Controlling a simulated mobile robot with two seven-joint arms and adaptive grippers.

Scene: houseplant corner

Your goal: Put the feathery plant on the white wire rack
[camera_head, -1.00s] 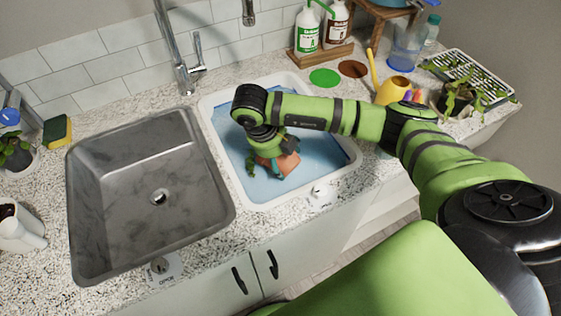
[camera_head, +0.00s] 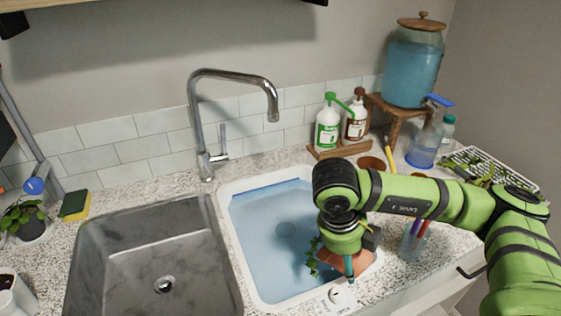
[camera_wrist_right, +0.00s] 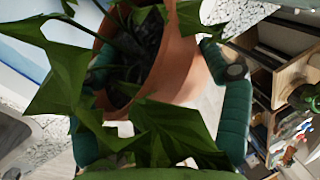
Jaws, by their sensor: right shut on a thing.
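My right gripper (camera_head: 347,262) is shut on a plant in a terracotta pot (camera_head: 362,262), at the near right corner of the water-filled basin. The plant's jagged, deeply cut green leaves (camera_head: 313,262) hang out on the left side. In the right wrist view the pot (camera_wrist_right: 178,75) is tilted between the two green fingers (camera_wrist_right: 165,105), with large leaves (camera_wrist_right: 60,75) across the picture. A white wire rack (camera_head: 463,158) stands at the right of the counter, with green leaves over part of it. My left gripper is out of view.
The white-rimmed basin (camera_head: 262,290) of blue water lies beside a grey sink (camera_head: 110,235) and faucet. Pump bottles (camera_head: 328,125), a blue container (camera_head: 422,150) and a glass dispenser on a wooden stand (camera_head: 412,65) line the back. A cup with pens (camera_head: 412,243) stands right of the basin.

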